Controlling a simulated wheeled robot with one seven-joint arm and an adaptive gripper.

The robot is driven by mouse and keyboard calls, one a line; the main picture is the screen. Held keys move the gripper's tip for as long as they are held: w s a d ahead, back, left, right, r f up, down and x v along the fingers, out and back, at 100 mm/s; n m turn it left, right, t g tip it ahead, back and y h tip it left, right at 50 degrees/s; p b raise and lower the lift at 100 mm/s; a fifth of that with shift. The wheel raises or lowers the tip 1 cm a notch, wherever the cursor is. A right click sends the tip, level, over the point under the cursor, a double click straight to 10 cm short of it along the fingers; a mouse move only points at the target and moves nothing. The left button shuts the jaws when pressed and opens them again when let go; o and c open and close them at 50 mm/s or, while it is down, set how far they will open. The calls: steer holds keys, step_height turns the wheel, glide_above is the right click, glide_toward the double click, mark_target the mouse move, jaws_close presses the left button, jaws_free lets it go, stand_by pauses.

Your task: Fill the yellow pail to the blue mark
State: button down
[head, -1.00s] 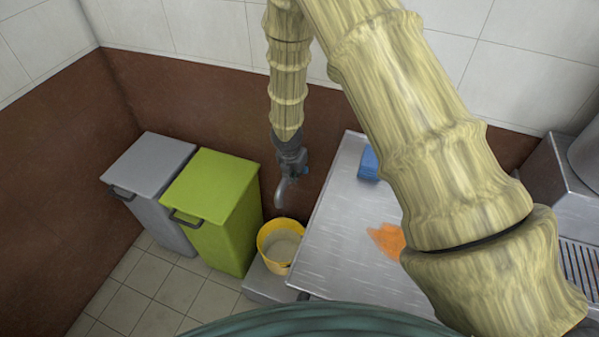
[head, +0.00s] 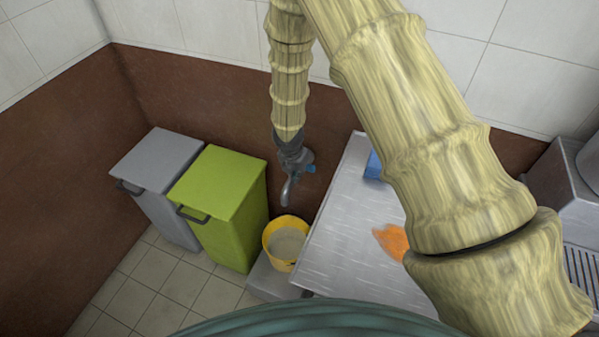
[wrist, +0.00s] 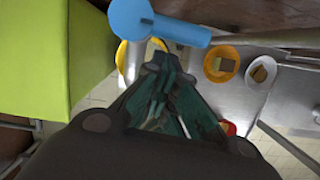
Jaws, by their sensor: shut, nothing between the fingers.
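The yellow pail (head: 267,243) stands on a low grey block, with pale greyish contents inside. I cannot make out the blue mark. A grey tap spout (head: 287,192) hangs above the pail, and a blue handle (head: 308,168) shows beside it. My gripper (head: 291,152) is at the tap, pointing down and overlapping it in the head view. In the wrist view my gripper (wrist: 163,68) is shut and empty, just below the blue handle (wrist: 143,18); I cannot tell whether they touch. The pail's yellow rim (wrist: 122,55) shows behind the fingers.
A lime-green bin (head: 220,205) and a grey bin (head: 158,165) stand left of the pail. A steel counter (head: 335,245) is to its right, bearing an orange cloth (head: 391,241) and a blue item (head: 374,166). The wrist view shows an orange dish (wrist: 208,72).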

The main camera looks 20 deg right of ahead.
steer(key=s+a+r, duration=0.2)
steer(key=r, duration=0.3)
steer(key=s+a+r+b, duration=0.1)
steer(key=s+a+r, duration=0.1)
steer(key=r, duration=0.2)
steer(key=shift+s+r, duration=0.3)
steer(key=shift+r, duration=0.05)
stand_by(0.6)
